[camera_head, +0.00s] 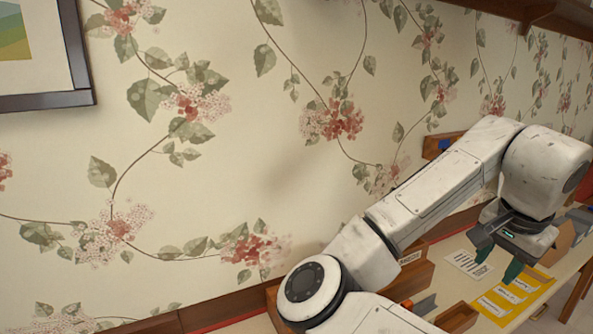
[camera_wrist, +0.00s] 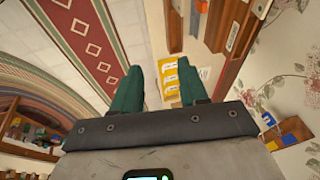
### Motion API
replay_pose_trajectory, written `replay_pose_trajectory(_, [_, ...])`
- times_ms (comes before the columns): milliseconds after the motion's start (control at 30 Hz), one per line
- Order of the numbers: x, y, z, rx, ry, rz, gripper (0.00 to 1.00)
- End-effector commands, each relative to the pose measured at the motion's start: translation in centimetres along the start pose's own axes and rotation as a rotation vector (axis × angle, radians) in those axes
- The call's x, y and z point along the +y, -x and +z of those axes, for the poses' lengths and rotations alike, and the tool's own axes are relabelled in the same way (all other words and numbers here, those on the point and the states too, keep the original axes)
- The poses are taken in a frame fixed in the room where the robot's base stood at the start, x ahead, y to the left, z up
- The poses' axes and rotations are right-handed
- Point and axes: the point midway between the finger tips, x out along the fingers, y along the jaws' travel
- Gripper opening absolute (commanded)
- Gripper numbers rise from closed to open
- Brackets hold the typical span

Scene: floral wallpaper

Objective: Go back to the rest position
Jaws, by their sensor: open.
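My gripper (camera_head: 497,258) is at the right of the head view, at the end of my white arm, pointing down above a table. Its two green fingers stand apart with nothing visible between them. In the wrist view my gripper (camera_wrist: 158,88) shows both fingers open, with a yellow sheet (camera_wrist: 171,77) seen beyond the gap. The yellow sheet also shows in the head view (camera_head: 515,296), lying on the table below the fingers. No object is in the grip.
The table (camera_head: 570,262) runs along the floral wall (camera_head: 230,120). A white printed card (camera_head: 468,264) and wooden boxes (camera_head: 457,318) lie near the yellow sheet. A wooden shelf (camera_head: 540,14) hangs above my arm. A picture frame (camera_head: 50,101) hangs at the left. A patterned rug (camera_wrist: 85,45) shows in the wrist view.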

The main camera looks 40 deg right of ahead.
Motion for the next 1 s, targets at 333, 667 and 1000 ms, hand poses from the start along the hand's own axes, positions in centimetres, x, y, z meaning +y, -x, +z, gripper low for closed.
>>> replay_pose_trajectory(333, [-0.7, -3.4, -0.5, 0.187, 0.171, 0.030, 0.43])
replay_pose_trajectory(667, [-3.3, -9.9, 2.4, 0.380, 0.572, 0.033, 0.43])
replay_pose_trajectory(1000, [-3.5, -19.8, 12.0, 0.356, 1.062, -0.010, 0.43])
